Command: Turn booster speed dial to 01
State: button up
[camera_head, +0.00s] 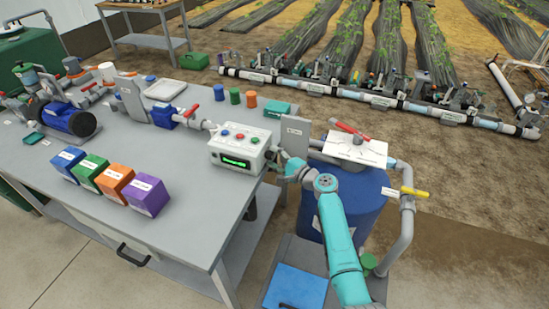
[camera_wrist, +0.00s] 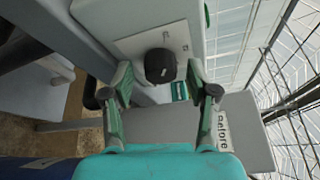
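In the wrist view a round black dial (camera_wrist: 160,66) sits on a pale plate (camera_wrist: 190,38) fixed to a light housing. I take it for the booster speed dial; its scale numbers cannot be read. My gripper (camera_wrist: 161,74) is open, with one finger on either side of the dial; I cannot tell whether they touch it. In the head view my gripper (camera_head: 284,172) is at the right end of the white control box (camera_head: 240,147), which has coloured buttons and a lit green display. The dial is hidden there.
A grey plate (camera_head: 295,137) stands beside the box; a labelled grey plate (camera_wrist: 240,132) shows close to the fingers in the wrist view. A blue barrel (camera_head: 350,205) and a pipe (camera_head: 406,215) stand right. Four-coloured boxes, including a purple box (camera_head: 146,194), stand on the bench.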

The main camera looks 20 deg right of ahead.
jog(key=v, duration=1.2)
dwell(0.3)
